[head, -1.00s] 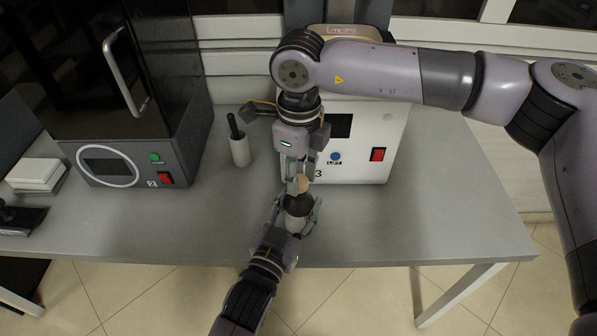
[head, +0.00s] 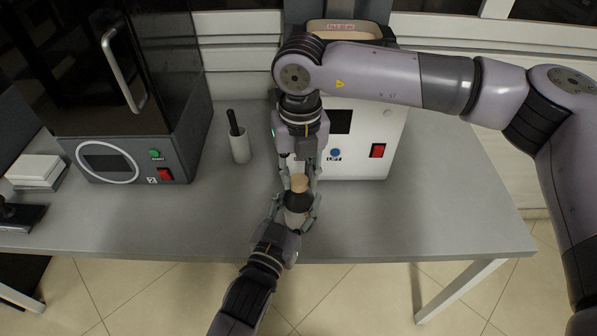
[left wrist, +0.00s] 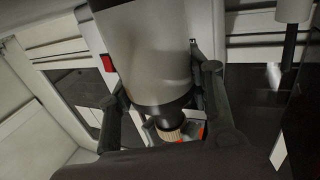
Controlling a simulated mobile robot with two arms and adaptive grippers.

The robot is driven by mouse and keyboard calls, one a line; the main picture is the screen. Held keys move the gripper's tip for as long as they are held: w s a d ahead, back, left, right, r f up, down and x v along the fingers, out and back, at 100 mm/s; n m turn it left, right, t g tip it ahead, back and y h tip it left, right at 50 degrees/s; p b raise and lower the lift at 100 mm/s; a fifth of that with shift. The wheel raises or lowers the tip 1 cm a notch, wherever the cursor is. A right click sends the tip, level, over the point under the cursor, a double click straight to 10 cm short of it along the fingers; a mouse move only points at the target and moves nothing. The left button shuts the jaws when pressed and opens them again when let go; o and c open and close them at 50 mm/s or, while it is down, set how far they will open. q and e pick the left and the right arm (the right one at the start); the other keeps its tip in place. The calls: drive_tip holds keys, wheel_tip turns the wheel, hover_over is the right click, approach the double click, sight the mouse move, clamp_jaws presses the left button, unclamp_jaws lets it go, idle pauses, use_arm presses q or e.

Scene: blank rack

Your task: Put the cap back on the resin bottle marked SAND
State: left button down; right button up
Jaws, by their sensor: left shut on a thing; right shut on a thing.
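The resin bottle (head: 296,216) has a grey body and a black shoulder, and is held roughly upright above the front part of the table. My left gripper (head: 296,222) is shut around its body. The tan cap (head: 299,183) is at the bottle's top, with my right gripper (head: 301,178) shut on it from above. In the left wrist view the bottle body (left wrist: 150,50) fills the middle, and the ribbed tan cap (left wrist: 169,126) lies in line beyond the black shoulder. I cannot tell whether it is seated. No SAND marking is readable.
A white machine (head: 365,150) with a LIFT button and red switch stands just behind the grippers. A dark machine (head: 125,100) stands at the left. A pale cup (head: 240,148) holding a black-handled tool stands between them. The table's right side (head: 450,215) is clear.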

drive_tip(key=m, duration=0.6)
drive_tip(key=shift+m, duration=0.4)
drive_tip(key=m, duration=1.1)
drive_tip(key=shift+s+a+f+m, duration=0.1)
drive_tip(key=shift+s+a+m, duration=0.1)
drive_tip(key=shift+m, duration=0.6)
drive_tip(key=shift+a+m, duration=0.4)
drive_tip(key=shift+m, duration=0.3)
drive_tip(key=shift+d+m, duration=0.25)
drive_tip(key=shift+m, duration=0.45)
drive_tip(key=shift+w+d+m, duration=0.15)
drive_tip(key=shift+d+m, duration=0.25)
drive_tip(key=shift+d, duration=0.05)
